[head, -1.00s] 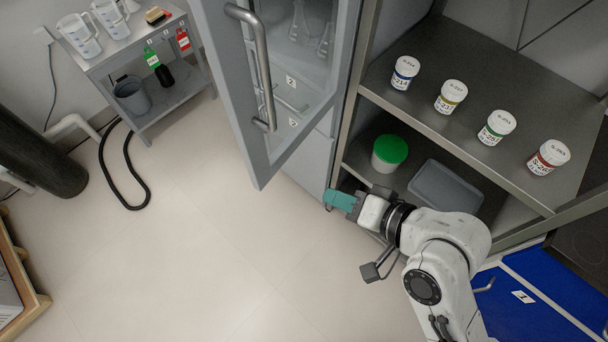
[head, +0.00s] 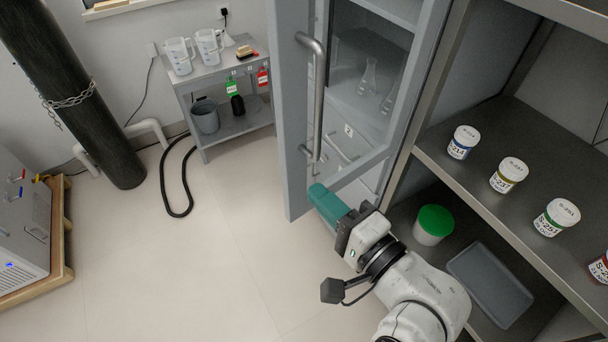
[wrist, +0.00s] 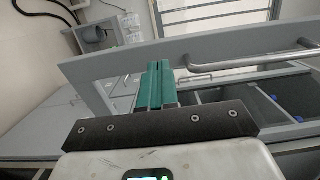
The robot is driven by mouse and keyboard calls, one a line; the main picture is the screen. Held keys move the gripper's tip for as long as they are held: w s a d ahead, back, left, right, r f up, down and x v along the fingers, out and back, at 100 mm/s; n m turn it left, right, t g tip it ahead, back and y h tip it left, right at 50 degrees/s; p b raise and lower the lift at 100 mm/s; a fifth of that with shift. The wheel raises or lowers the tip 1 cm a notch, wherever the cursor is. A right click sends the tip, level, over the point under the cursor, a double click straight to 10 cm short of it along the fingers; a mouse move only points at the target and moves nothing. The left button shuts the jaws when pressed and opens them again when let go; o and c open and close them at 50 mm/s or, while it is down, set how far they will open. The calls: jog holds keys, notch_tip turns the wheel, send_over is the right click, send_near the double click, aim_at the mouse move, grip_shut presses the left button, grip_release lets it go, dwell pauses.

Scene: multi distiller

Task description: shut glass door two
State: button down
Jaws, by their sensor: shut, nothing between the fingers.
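The grey-framed glass door (head: 297,120) stands open in the head view, swung out from its cabinet, with a long vertical bar handle (head: 319,100) on its outer side. Glassware shows through the opening behind it. My gripper (head: 318,193) has teal fingers, shut and empty, close to the lower part of the door. In the wrist view my gripper's fingers (wrist: 161,84) point at the grey door frame (wrist: 130,63), and the handle (wrist: 255,58) lies to their right. I cannot tell whether the fingertips touch the door.
An open shelf unit with several labelled jars, a green-lidded tub (head: 434,222) and a grey tray (head: 489,283) stands to the right. A small cart (head: 235,127) with jugs stands behind.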

aim_at(292, 168)
jog(key=shift+p+x, duration=0.35)
jog(key=shift+x, duration=2.25)
